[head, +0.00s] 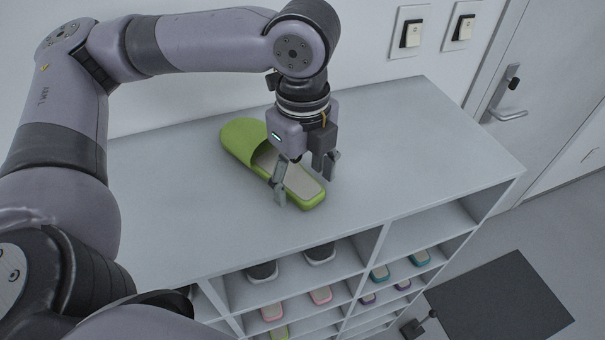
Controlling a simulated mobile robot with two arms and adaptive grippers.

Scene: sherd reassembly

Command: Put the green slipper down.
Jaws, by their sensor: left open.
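The green slipper (241,137) lies on the white top of the shoe cabinet (420,130). Its closed toe points to the back left and its heel to the front right. My left gripper (306,183) is open above the heel half, with one finger at the slipper's near side and the other at its far side. I cannot tell whether the fingers touch it. The gripper body hides part of the slipper's middle. My right gripper is not in view.
Open compartments below the top hold dark shoes (263,271), pink slippers (320,295) and teal slippers (419,258). A dark mat (500,300) lies on the floor at right. Light switches (411,33) and a door (560,90) are behind. The cabinet top's right part is clear.

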